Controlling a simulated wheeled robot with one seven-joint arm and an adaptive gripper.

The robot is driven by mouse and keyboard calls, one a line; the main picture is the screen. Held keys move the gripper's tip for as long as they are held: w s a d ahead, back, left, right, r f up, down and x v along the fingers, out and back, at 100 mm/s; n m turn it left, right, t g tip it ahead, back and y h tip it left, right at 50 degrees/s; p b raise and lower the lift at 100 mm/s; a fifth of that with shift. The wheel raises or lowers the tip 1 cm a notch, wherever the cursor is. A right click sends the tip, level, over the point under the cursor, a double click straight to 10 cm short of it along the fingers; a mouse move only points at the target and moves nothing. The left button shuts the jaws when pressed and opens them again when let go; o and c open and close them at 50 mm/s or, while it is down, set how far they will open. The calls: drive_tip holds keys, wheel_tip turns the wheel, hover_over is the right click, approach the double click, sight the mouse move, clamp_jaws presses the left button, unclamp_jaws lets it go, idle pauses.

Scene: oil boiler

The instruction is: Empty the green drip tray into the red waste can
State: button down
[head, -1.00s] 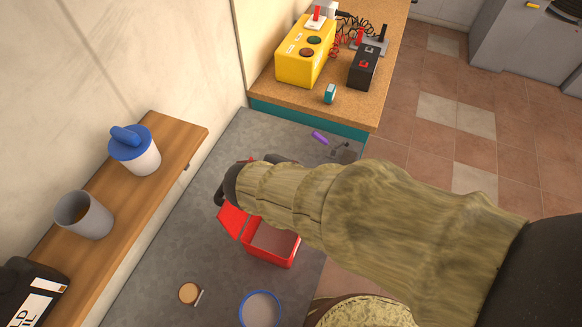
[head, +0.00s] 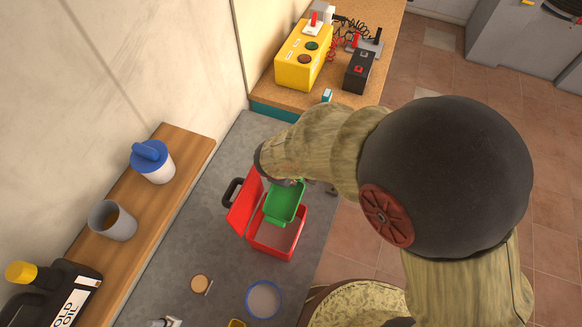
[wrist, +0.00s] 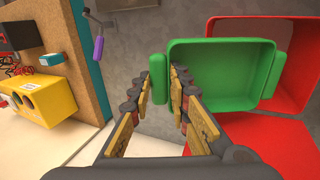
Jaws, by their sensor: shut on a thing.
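The green drip tray (head: 286,203) hangs over the opening of the red waste can (head: 287,252) in the head view. The can's lid (head: 244,204) stands open on the left. In the wrist view my gripper (wrist: 165,82) is shut on the tray's left end tab, with the tray (wrist: 222,70) beyond the fingertips. Its inside faces the wrist camera and looks plain green; I cannot tell whether liquid is in it. The red can (wrist: 298,45) shows behind and below it. In the head view my arm hides most of the gripper.
A wooden shelf (head: 150,215) with a grey cup (head: 112,220), a blue-lidded container (head: 153,161) and a black oil jug (head: 60,295) runs along the left wall. A workbench (head: 280,100) with a yellow box (head: 304,55) stands behind. A blue-rimmed round container (head: 263,299) is in front of the can.

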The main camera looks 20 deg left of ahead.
drive_tip(key=shift+w+d+f+g+p, duration=0.15)
drive_tip(key=shift+f+g+p, duration=0.15)
drive_tip(key=shift+p, duration=0.55)
drive_tip(key=shift+w+p, duration=0.1)
drive_tip(key=shift+p, duration=1.15)
drive_tip(key=shift+f+g+p, duration=0.1)
drive_tip(key=shift+g+p, duration=0.3)
drive_tip(key=shift+p, duration=0.25)
drive_tip(key=p, duration=0.3)
drive_tip(key=f+g+p, duration=0.1)
drive_tip(key=p, duration=0.3)
drive_tip(key=shift+w+f, duration=0.15)
drive_tip(key=shift+w, duration=0.15)
drive_tip(key=p, duration=0.2)
drive_tip(key=shift+f+g+p, duration=0.3)
drive_tip(key=shift+f+p, duration=0.05)
drive_tip(key=shift+p, duration=0.05)
drive_tip(key=shift+f+p, duration=0.2)
drive_tip(key=shift+p, duration=0.2)
drive_tip(key=shift+w+p, duration=0.1)
drive_tip(key=shift+p, duration=1.15)
drive_tip(key=p, duration=0.5)
drive_tip(key=shift+f+g, duration=0.3)
drive_tip(key=shift+g, duration=0.1)
drive_tip(key=shift+w+f+g, duration=0.1)
drive_tip(key=shift+f+g, duration=0.3)
drive_tip(key=shift+f, duration=0.35)
